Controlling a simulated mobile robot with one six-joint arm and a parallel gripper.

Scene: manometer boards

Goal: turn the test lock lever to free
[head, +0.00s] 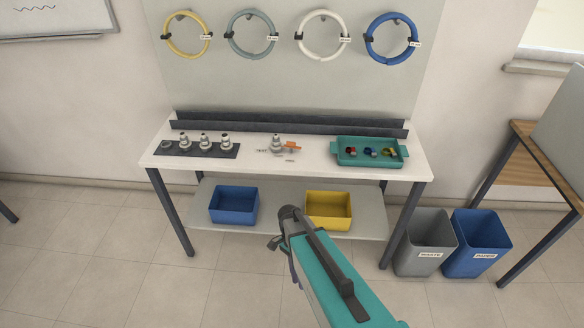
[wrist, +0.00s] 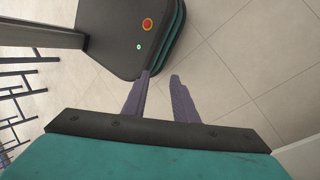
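The orange test lock lever (head: 292,146) is small on the white workbench, just right of a grey metal test fitting (head: 277,144). It points to the right. A small label reading TEST (head: 262,151) lies left of the fitting, and another small label (head: 290,160) in front is too small to read surely. In the wrist view, my gripper (wrist: 160,75) has its two purple-grey fingers apart with nothing between them. It points down over the floor, away from the lever. In the head view my arm is in front of the bench, well short of the lever.
Several metal fittings stand on a dark mat (head: 196,150) at the bench's left. A teal tray (head: 371,163) with coloured parts is at the right. Blue (head: 234,218) and yellow (head: 328,224) bins sit on the lower shelf. Hoses hang behind. Floor in front is free.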

